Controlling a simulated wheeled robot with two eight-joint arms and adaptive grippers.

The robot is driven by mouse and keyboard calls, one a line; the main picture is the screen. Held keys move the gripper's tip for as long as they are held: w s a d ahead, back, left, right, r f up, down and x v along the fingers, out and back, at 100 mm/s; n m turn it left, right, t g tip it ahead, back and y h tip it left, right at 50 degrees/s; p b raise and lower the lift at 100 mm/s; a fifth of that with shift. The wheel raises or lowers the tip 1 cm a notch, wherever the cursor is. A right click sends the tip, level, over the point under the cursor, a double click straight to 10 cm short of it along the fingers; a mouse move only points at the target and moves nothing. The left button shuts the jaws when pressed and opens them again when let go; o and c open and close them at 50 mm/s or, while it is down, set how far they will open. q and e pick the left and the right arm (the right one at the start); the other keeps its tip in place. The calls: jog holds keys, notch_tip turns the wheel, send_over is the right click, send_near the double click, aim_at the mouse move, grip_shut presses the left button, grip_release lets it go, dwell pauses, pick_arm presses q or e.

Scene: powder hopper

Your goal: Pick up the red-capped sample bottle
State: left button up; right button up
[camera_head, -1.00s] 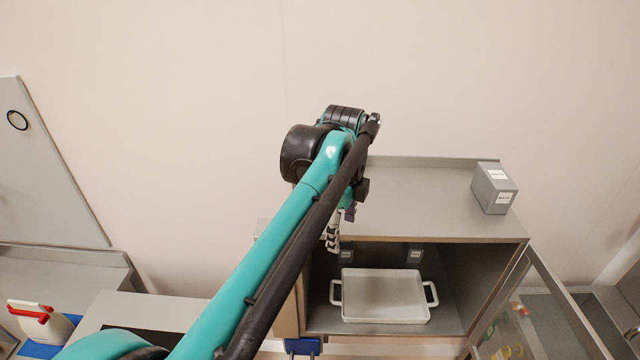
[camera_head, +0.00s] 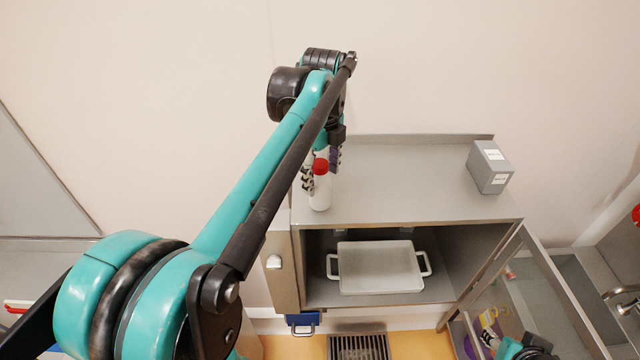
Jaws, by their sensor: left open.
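The red-capped sample bottle (camera_head: 320,192) has a white body and stands upright at the left end of the grey cabinet top (camera_head: 410,180). My left gripper (camera_head: 321,171) is over it, pointing down. Its fingers are open, one on each side of the red cap in the picture. I cannot tell whether either finger touches the bottle. My left arm crosses the view from the lower left.
A grey labelled box (camera_head: 489,168) stands at the right of the cabinet top. Below, a white two-handled tray (camera_head: 380,268) lies in the open compartment. The glass door (camera_head: 540,290) stands open at the right. The middle of the cabinet top is clear.

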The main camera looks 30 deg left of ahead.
aim_at(320, 188)
pick_arm(q)
jog(key=f, duration=0.2)
jog(key=f+p, duration=0.1)
jog(key=shift+a+f, duration=0.35)
jog(key=shift+f, duration=0.55)
jog(key=shift+d, duration=0.2)
jog(key=shift+a, duration=0.1)
jog(key=c, duration=1.4)
jog(key=shift+r, duration=0.1)
